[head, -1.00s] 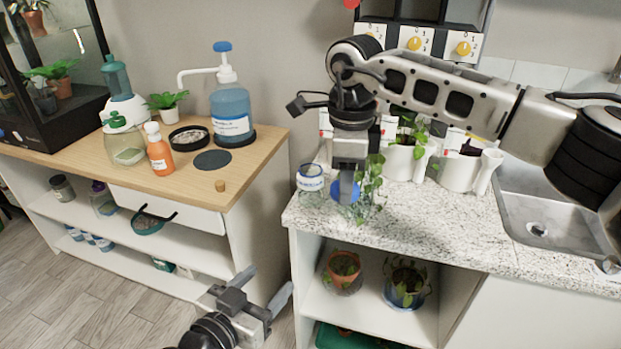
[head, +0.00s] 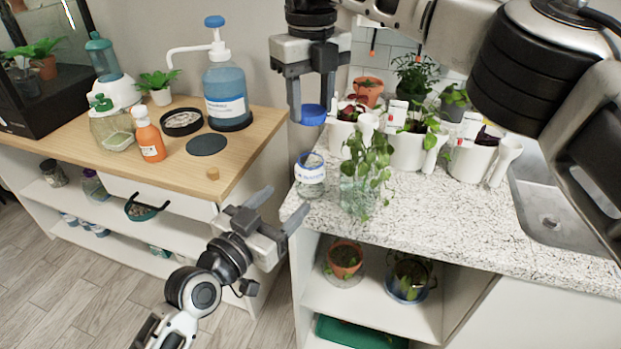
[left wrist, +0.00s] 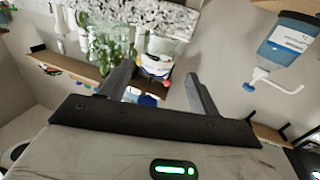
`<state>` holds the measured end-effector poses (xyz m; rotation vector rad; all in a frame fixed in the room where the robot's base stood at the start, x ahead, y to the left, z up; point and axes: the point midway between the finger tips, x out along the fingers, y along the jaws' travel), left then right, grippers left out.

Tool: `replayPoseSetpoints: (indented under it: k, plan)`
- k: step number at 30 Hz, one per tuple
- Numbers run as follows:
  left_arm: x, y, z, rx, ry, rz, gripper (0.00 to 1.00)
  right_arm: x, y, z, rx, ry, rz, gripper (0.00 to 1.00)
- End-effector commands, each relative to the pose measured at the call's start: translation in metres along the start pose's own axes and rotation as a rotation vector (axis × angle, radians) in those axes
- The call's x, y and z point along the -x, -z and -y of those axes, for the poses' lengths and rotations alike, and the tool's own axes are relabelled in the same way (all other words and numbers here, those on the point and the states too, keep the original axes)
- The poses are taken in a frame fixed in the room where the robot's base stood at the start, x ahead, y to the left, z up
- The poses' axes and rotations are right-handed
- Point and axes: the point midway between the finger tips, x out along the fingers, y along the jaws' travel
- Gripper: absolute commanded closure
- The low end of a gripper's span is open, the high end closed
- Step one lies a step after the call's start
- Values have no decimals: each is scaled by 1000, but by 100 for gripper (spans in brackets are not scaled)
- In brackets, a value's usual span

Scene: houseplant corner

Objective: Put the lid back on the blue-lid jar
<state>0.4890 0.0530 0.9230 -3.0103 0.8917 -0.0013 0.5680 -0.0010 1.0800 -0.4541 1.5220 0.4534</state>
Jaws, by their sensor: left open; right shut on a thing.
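The blue-lid jar (head: 310,178), clear glass with a white and blue label, stands upright and uncovered at the left end of the granite counter. Its blue lid (head: 313,117) is between the fingers of my right gripper (head: 311,104), which is shut on it. The lid is held above the jar mouth, apart from it. My left gripper (head: 286,202) is open and empty, low and left of the jar, in front of the counter edge. In the left wrist view the jar (left wrist: 156,66) and lid (left wrist: 148,99) show between and beyond the left fingers.
A glass vase with a trailing plant (head: 366,172) stands close to the right of the jar. White pots (head: 408,150) stand behind it. The wooden table (head: 240,160) at left holds a pump bottle (head: 228,95). A gap separates table and counter.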

Motion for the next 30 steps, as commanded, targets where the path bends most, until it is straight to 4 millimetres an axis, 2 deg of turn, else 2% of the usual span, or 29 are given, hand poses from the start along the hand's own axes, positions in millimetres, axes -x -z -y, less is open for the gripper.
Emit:
replayPoseSetpoints:
  k: [9, 15, 21, 30]
  plan:
    - [-60, 1, -1, 2, -1, -1, 38, 0, 0, 0, 1, 0, 0, 81]
    - [-92, 1, -1, 0, -2, 0, 38, 0, 0, 0, 1, 0, 0, 81]
    - [-108, 1, -1, 1, -2, 0, 38, 0, 0, 0, 1, 0, 0, 81]
    - [-110, 1, -1, 0, -1, 0, 38, 0, 0, 0, 1, 0, 0, 81]
